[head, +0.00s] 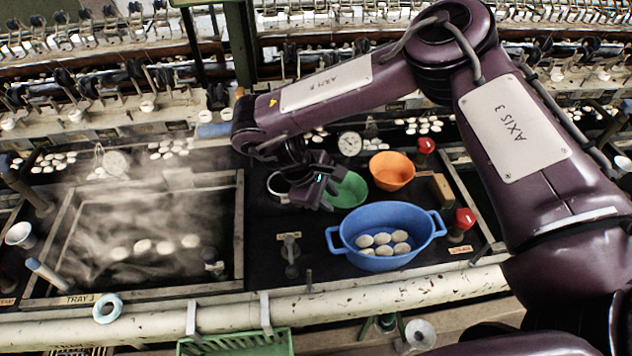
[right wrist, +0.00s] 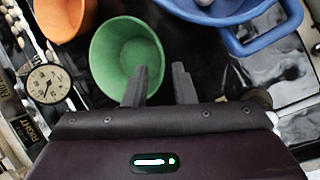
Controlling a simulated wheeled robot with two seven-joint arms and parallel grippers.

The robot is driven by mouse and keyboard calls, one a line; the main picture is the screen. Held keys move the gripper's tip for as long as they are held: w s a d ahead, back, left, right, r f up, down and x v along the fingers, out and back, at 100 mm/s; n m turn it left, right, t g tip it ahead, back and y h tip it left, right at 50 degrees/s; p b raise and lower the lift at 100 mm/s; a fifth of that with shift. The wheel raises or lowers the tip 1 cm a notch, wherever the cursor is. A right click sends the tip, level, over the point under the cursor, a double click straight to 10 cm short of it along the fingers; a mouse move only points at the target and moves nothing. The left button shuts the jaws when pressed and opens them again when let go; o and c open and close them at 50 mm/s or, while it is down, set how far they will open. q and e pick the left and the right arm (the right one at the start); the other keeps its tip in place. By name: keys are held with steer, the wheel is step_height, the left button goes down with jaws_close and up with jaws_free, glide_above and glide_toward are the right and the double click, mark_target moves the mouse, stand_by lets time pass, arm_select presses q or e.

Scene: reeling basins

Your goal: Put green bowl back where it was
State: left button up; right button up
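The green bowl (head: 350,190) stands on the dark surface behind the blue basin, left of the orange bowl (head: 391,171). It looks empty in the right wrist view (right wrist: 122,52). My right gripper (head: 322,190) is at the bowl's left side in the head view and hides part of it. In the right wrist view its two fingers (right wrist: 164,84) are apart. One finger overlaps the bowl's near wall and the other is just outside it. I see no grip on the bowl, and cannot tell whether a finger touches it. My left gripper is out of view.
The blue basin (head: 366,219) holds several pale cocoons, close in front of the bowl. A dial gauge (head: 349,144), red knobs (head: 465,218) and a brown block (head: 441,189) are nearby. A steaming tray (head: 238,230) lies left.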

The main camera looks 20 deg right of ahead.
steer(key=v, duration=0.8)
steer(key=shift+a+r, duration=0.1)
steer(key=shift+a, duration=0.05)
